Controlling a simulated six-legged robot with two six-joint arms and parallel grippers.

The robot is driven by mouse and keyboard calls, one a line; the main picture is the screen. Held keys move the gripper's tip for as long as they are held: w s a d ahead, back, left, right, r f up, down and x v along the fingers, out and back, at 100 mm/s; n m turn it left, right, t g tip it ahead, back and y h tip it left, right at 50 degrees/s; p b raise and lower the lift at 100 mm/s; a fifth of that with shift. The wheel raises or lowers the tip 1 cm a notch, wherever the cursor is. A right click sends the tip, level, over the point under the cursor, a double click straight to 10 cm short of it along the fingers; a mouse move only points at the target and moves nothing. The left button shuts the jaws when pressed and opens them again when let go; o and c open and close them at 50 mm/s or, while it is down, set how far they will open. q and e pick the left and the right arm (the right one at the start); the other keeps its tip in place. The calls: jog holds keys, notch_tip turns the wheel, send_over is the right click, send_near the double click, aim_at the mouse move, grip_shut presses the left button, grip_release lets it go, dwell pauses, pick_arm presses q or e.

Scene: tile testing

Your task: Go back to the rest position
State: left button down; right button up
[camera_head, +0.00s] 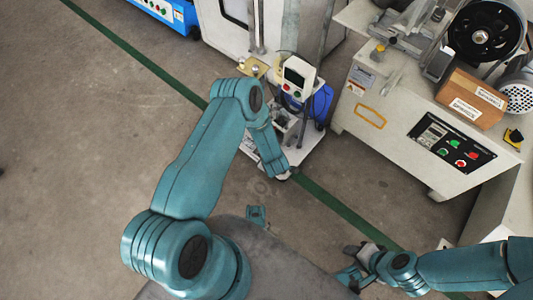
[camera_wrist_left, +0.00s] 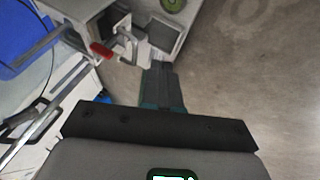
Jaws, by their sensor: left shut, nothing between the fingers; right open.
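My left arm rises from the lower left in the head view and bends down at a raised elbow. In the left wrist view, my left gripper (camera_wrist_left: 160,72) is shut, its fingers together with nothing held, pointing over the floor beside a small white cart. In the head view, its fingers cannot be made out clearly. My right gripper (camera_head: 353,266) is low at the bottom right of the head view, with its fingers apart and empty. It is over the floor in front of the machine bench.
A white wheeled cart (camera_head: 310,152) carries a control box (camera_head: 297,78) close to my left forearm. A white machine bench (camera_head: 385,125) with a button panel (camera_head: 452,147) fills the right. A blue cabinet (camera_head: 168,14) stands at the top. Bare floor (camera_head: 75,160) lies open at left.

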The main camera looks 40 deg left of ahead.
pick_arm(q)
jog(key=p+v, duration=0.2)
jog(key=v, duration=0.4)
jog(key=shift+r, duration=0.2)
jog(key=shift+w+r, duration=0.1)
jog(key=shift+w, duration=0.05)
jog(key=s+d+r+m+h, duration=0.1)
jog(key=d+r+m+h, duration=0.4)
jog(key=r, duration=0.3)
jog(key=s+d+r+m+g+h, duration=0.1)
jog(key=s+d+m+g+h, duration=0.1)
jog(key=s+d+m, duration=0.4)
jog(key=s+d+r+m+g+h, duration=0.25)
jog(key=s+m, duration=0.25)
jog(key=s, duration=0.3)
notch_tip(320, 180, up, 28)
jog(key=p, duration=2.9)
jog(key=shift+s+d+m+y, duration=0.25)
jog(key=shift+m+y, duration=0.05)
jog(key=shift+y, duration=0.05)
jog(key=shift+r, duration=0.1)
